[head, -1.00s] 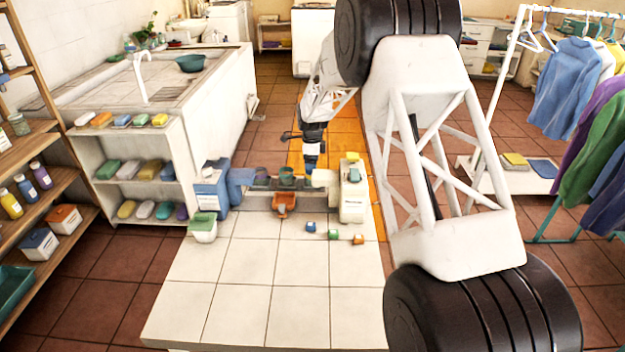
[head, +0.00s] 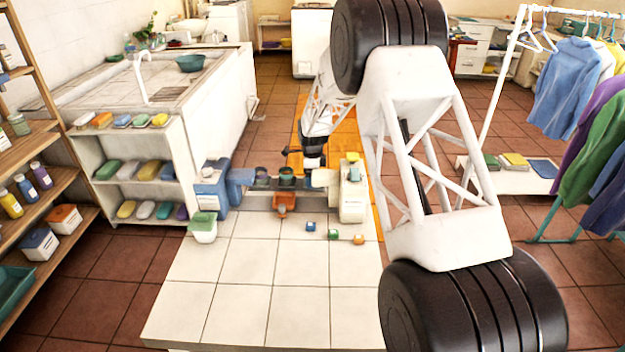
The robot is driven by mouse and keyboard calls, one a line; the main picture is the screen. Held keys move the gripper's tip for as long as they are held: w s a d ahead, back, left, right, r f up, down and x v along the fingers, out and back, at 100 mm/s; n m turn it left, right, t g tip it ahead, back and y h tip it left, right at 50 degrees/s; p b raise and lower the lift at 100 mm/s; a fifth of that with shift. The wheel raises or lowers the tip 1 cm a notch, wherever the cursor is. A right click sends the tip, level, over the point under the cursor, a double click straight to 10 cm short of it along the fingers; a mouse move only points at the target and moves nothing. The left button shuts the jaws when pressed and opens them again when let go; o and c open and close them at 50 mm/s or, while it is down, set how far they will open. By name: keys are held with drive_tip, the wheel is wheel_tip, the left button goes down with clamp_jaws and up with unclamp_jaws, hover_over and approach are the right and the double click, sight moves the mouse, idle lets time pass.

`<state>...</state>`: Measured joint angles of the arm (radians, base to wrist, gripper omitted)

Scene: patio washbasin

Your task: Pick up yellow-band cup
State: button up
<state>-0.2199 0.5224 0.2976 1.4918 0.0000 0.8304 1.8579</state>
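Small dark cups or pots stand in a row on a low grey ledge between a blue box and a white box, in the head view. One is purplish-grey (head: 262,173) and one is dark teal (head: 287,174). I cannot make out a yellow band on either, so the yellow-band cup cannot be told apart. My gripper (head: 311,163) is small and dark, low at the end of my white arm, just behind or above the right end of this row. Its fingertips are too small and dark to tell whether they are open, or whether they touch anything.
An orange holder (head: 285,203) hangs in front.

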drive_tip(key=shift+f, duration=0.1)
idle(0.5)
drive_tip(key=c, duration=1)
wheel_tip(320, 180, up, 10)
idle(0.7)
